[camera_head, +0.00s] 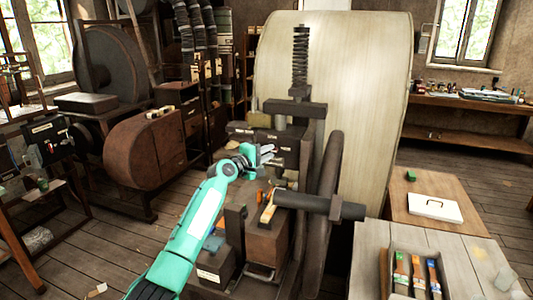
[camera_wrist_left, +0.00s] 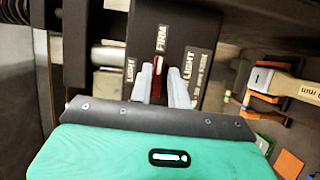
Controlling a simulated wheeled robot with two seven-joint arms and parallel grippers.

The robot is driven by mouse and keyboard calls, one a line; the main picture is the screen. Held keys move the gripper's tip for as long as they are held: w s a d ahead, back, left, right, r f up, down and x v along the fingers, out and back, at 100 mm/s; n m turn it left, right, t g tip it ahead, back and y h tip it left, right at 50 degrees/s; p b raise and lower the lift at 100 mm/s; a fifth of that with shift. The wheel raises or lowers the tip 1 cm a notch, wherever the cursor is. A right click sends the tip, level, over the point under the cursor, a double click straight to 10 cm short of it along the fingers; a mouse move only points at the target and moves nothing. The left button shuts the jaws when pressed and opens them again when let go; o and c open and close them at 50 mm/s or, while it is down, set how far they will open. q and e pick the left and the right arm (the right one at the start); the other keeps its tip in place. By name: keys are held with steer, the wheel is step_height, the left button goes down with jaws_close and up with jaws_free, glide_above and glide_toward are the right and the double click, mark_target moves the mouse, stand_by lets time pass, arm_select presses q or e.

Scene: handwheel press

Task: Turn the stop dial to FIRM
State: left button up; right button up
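In the head view, my left gripper (camera_head: 265,153) is at the press (camera_head: 300,108), and the dial is hidden there. My right gripper is not in view.
A large dark handwheel (camera_head: 330,190) and a thick dark bar (camera_head: 335,207) stand right of my left gripper. A wooden-handled tool (camera_wrist_left: 275,82) lies right in the wrist view. A tray of brushes (camera_head: 415,275) sits on the bench at right front.

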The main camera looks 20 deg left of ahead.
arm_select(q)
steer(key=shift+o, duration=1.1)
steer(key=shift+a, duration=0.1)
steer(key=b+v, duration=0.3)
steer(key=v, duration=1)
steer(key=shift+s+b, duration=0.35)
